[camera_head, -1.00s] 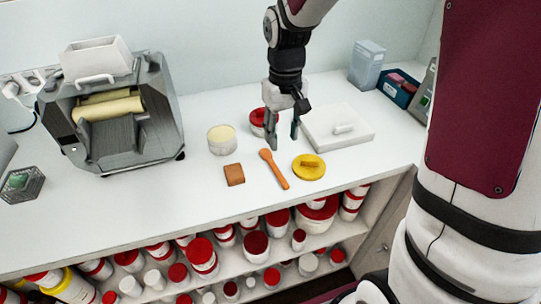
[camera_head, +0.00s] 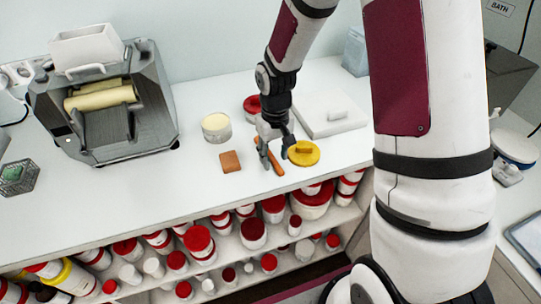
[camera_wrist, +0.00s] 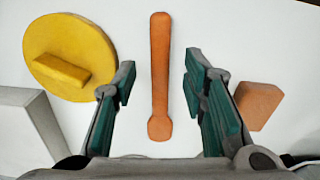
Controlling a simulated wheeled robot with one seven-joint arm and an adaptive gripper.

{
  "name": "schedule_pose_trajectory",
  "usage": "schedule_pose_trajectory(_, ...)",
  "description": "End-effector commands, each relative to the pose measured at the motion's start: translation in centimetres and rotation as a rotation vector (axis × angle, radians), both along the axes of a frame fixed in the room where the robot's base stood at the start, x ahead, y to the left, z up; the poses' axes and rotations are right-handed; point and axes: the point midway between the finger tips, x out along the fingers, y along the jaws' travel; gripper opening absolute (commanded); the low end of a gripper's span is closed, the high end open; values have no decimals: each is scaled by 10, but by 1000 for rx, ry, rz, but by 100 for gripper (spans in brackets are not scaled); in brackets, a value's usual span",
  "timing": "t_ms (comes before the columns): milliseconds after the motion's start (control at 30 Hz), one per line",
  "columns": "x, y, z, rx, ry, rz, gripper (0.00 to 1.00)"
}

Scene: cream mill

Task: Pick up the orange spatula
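The orange spatula (camera_head: 277,166) lies flat on the white counter, partly hidden by my gripper in the head view. In the wrist view the spatula (camera_wrist: 160,70) runs lengthwise between the fingers, with clear gaps on both sides. My gripper (camera_head: 275,160) points down over the spatula. In the wrist view my gripper (camera_wrist: 158,88) is open and empty, with green pads facing each other. The exact height of the fingertips above the counter is hard to tell.
A yellow disc with a handle (camera_head: 304,153) lies close to the right of the spatula, a brown block (camera_head: 230,161) to the left. A cream-filled tub (camera_head: 216,127), a red-lidded jar (camera_head: 252,106) and a white slab (camera_head: 328,112) stand behind. Jars fill the shelf below.

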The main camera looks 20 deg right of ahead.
Motion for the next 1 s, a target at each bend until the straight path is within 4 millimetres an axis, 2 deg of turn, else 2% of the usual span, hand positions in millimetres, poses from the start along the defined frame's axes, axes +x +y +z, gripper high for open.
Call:
schedule_pose_trajectory(100, 0, 0, -8, 0, 0, 0, 39)
schedule_pose_trajectory(333, 0, 0, -8, 0, -1, 1, 39)
schedule_pose_trajectory(500, 0, 0, -8, 0, -1, 1, 1)
schedule_pose_trajectory(1000, 0, 0, -3, 0, -1, 0, 0)
